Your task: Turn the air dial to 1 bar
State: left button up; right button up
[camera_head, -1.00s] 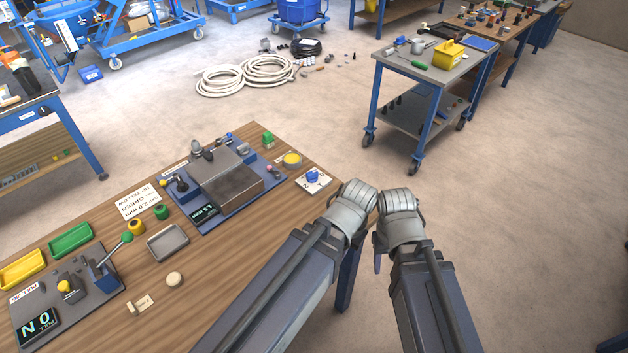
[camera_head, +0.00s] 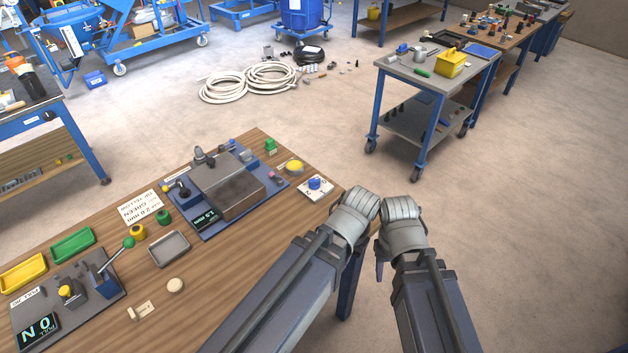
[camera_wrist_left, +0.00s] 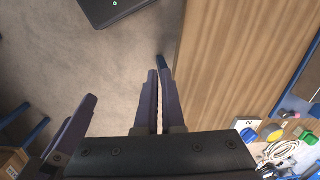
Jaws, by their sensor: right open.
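The air dial appears to be the blue knob (camera_head: 315,183) on a white numbered plate (camera_head: 325,192) at the near right corner of the wooden table. It also shows in the left wrist view (camera_wrist_left: 248,135); I cannot read its exact setting. My left gripper points down, hidden behind its wrist in the head view. In the left wrist view its two fingers (camera_wrist_left: 158,85) are together and empty, over the floor beside the table edge. My right gripper (camera_head: 380,270) is open and empty, over the floor right of the table; one finger shows. Neither gripper touches the dial.
The wooden table (camera_head: 215,290) carries a blue panel with a grey metal block (camera_head: 228,185), a yellow button (camera_head: 294,166), a small display and trays. A lever panel (camera_head: 70,305) is at left. A trolley (camera_head: 435,75) stands beyond open floor. Coiled hoses (camera_head: 255,82) lie behind.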

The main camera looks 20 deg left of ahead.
aim_at(314, 179)
pick_arm(q)
jog(key=o, duration=0.3)
jog(key=w+n, duration=0.2)
jog(key=w, duration=0.6)
jog(key=shift+a, duration=0.4)
jog(key=o, duration=0.3)
jog(key=w+a+n, duration=0.2)
jog(key=w, duration=0.4)
jog(key=w+a+n, duration=0.2)
jog(key=w, duration=0.5)
jog(key=shift+a+h, duration=0.3)
jog(key=shift+a, duration=0.05)
jog(key=o, duration=0.6)
jog(key=w+a+n, duration=0.2)
jog(key=w+a, duration=0.1)
jog(key=w, duration=0.1)
jog(key=w+a+n, duration=0.2)
jog(key=w+a, duration=0.2)
jog(key=w, duration=0.1)
jog(key=w+a+n, duration=0.1)
jog(key=w+a, duration=0.3)
jog(key=shift+w+f+n+h, duration=0.1)
jog(key=shift+w+n+h, duration=0.1)
jog(key=shift+n+h, duration=0.15)
jog(key=shift+s+f, duration=0.1)
jog(key=shift+f, duration=0.05)
notch_tip(314, 179, down, 8)
jog(key=b, duration=0.8)
jog(key=shift+r, duration=0.2)
grip_shut()
